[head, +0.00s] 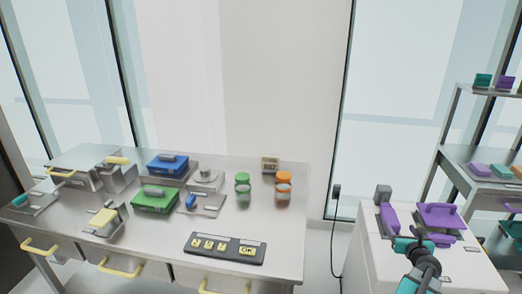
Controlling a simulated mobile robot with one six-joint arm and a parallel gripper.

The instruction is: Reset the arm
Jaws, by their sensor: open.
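My gripper (425,242) shows at the lower right, over the front part of a white cabinet (372,262). Its teal fingers are spread apart and I see nothing held between them.
A metal bench (250,215) at the left carries a blue box (168,165), a green box (155,199), green jars (243,184), orange jars (283,185) and a dark button panel (225,248). A metal shelf (452,153) with small coloured boxes stands at the right. A gap separates bench and cabinet.

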